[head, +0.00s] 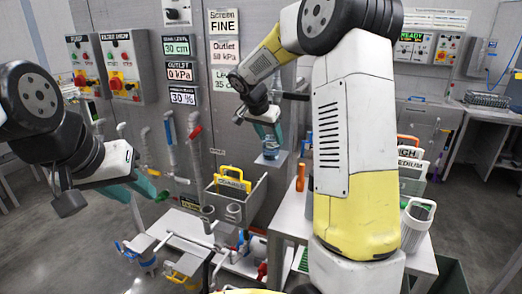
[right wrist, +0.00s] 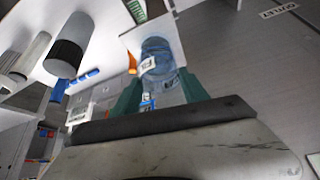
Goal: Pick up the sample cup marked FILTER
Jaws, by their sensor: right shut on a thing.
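The sample cup (head: 268,151) is clear blue, with a white label. In the right wrist view the cup (right wrist: 158,62) sits between the two green fingers, and its label (right wrist: 147,66) partly reads "FIL"; the rest is hidden or too small. My right gripper (head: 268,133) is shut on the cup in front of the grey panel. A pale square surface (right wrist: 153,38) shows behind the cup; I cannot tell whether they touch. My left gripper (head: 143,190) is at the left, empty, its teal fingers spread apart, well away from the cup.
A grey bin (head: 237,199) with a yellow-handled item stands below the cup. Grey pipes (head: 170,130) and valves are to its left. A white bench (head: 290,222) with an orange-handled tool is at right, partly behind my right arm. Floor at lower left is clear.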

